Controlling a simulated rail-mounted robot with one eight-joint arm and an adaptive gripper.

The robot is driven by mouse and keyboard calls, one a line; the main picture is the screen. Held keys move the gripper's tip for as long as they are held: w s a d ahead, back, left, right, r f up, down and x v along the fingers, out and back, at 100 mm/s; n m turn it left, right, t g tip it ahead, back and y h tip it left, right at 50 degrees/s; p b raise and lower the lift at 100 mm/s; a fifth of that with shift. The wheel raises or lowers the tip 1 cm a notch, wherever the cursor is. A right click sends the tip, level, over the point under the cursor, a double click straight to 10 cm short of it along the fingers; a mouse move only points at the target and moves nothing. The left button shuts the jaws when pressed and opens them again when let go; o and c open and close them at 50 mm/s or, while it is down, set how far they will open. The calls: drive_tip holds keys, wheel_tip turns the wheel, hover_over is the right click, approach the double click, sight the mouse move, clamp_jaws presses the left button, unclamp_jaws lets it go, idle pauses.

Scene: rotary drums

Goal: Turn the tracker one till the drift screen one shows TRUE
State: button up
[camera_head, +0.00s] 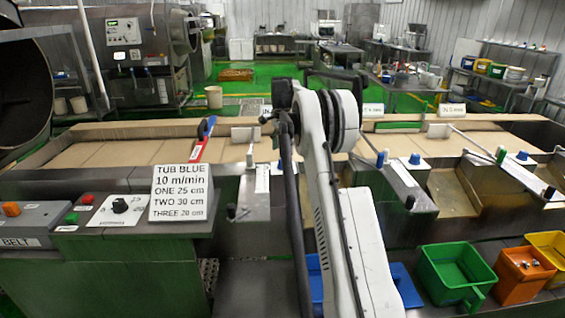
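I cannot pick out tracker one or drift screen one with certainty, and no display reading TRUE or FALSE is legible. Knobs along the belt line include a blue knob (415,158) on a white-topped metal unit (400,180) right of my arm and another blue knob (522,155) farther right. A black knob (120,205) sits on a white panel at the left. My white and black arm rises through the middle and hides part of the belt line behind it. I cannot make out its gripper's fingers.
A sign (182,193) reads TUB BLUE, 10 m/min, ONE 25 cm, TWO 30 cm, THREE 20 cm. The BELT box (25,225) has an orange knob. Green (455,272), orange (522,275) and yellow (548,245) tubs stand front right. A tan belt (130,150) runs across.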

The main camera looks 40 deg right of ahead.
sight(282, 160)
wheel_tip(282, 160, down, 7)
drive_tip(key=shift+r+p, duration=0.15)
drive_tip(key=shift+p, duration=0.2)
drive_tip(key=shift+c, duration=0.4)
drive_tip(key=c, duration=1.1)
drive_tip(key=shift+o, duration=0.2)
